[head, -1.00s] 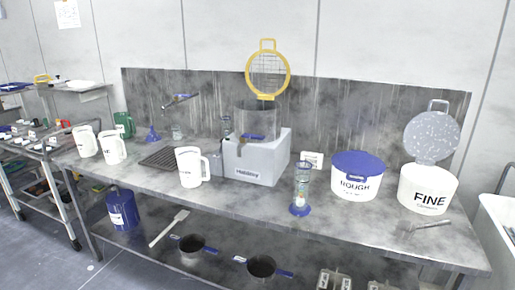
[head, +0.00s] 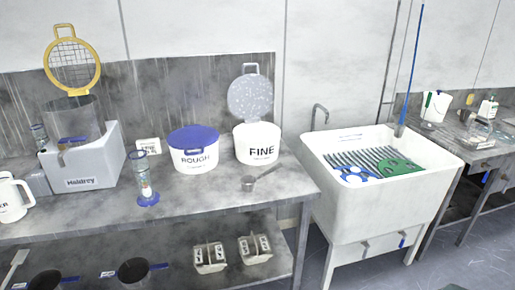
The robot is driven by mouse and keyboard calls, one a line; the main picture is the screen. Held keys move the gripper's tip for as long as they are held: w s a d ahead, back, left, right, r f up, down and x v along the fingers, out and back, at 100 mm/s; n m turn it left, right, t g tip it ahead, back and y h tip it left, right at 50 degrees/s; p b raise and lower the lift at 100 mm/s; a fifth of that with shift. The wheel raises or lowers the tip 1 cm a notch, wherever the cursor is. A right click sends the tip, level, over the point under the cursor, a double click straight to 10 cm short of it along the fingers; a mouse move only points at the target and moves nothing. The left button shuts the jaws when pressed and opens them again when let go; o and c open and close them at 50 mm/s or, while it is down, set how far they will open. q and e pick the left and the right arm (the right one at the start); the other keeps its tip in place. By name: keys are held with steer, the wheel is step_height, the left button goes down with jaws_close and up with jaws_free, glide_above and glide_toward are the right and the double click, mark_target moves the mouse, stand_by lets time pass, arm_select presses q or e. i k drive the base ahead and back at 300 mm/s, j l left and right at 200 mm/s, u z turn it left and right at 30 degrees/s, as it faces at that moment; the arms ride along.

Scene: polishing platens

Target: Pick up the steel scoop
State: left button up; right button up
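The steel scoop (head: 250,182) lies on the steel bench (head: 205,200), in front of the white tub marked FINE (head: 258,148). It has a small round cup at its left end, and its thin handle slants up to the right, near the bench's right end. Nothing touches or covers it. Neither of my grippers shows in the head view.
A white tub marked ROUGH (head: 195,158) with a blue lid stands behind and left of the scoop. A clear cylinder on a blue base (head: 147,185) stands further left. A white sink (head: 335,185) stands right of the bench. The bench front around the scoop is clear.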

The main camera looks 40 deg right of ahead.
mark_target(249, 182)
steer(key=z, duration=0.5)
steer(key=i+j+z, duration=0.1)
steer(key=i+z, duration=0.25)
steer(key=i+j+z, duration=0.15)
steer(key=z, duration=0.2)
steer(key=i+j+z, duration=0.2)
steer(key=i+j, duration=0.55)
steer(key=i, duration=0.15)
